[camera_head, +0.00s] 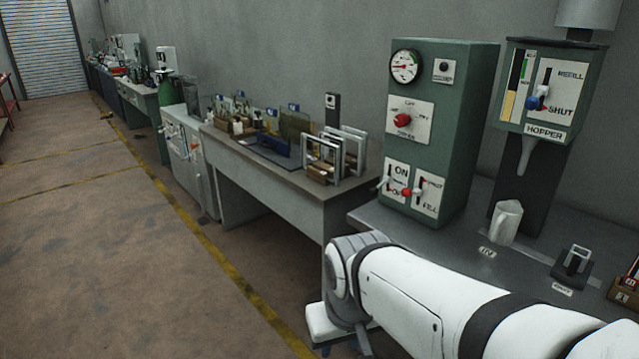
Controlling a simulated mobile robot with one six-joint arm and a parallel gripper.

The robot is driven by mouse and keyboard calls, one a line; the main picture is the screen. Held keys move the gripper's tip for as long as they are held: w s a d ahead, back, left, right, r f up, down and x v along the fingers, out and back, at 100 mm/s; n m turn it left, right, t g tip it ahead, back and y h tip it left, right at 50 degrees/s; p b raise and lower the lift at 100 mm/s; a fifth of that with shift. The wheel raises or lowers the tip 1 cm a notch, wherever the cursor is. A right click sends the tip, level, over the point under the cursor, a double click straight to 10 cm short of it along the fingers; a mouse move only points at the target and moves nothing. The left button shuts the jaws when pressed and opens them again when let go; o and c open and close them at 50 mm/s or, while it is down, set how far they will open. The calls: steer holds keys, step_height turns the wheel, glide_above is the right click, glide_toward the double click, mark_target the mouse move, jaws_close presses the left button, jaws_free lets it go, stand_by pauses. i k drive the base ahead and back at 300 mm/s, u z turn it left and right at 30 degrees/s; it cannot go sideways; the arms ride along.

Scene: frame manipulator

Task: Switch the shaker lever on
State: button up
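A green control cabinet (446,130) stands on the dark bench at right. Its lower left plate (396,181) reads ON at the top and carries a lever (384,183) with a pale handle. Beside it is a FILL plate (428,195) with a red-knobbed lever (408,192). I cannot tell from the lettering which lever is the shaker's, nor its exact position. My white arm reaches across the lower right, in front of the bench, and bends down at its left end. My gripper's fingers do not show.
A hopper box (553,88) with a blue-knobbed lever (532,102) hangs over a white jug (506,222). A small dark stand (573,266) is on the dark bench (480,215). A grey table (285,180) holds frames (324,157) and bottles.

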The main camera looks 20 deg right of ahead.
mark_target(373, 190)
steer(key=i, duration=0.95)
steer(key=u, duration=0.05)
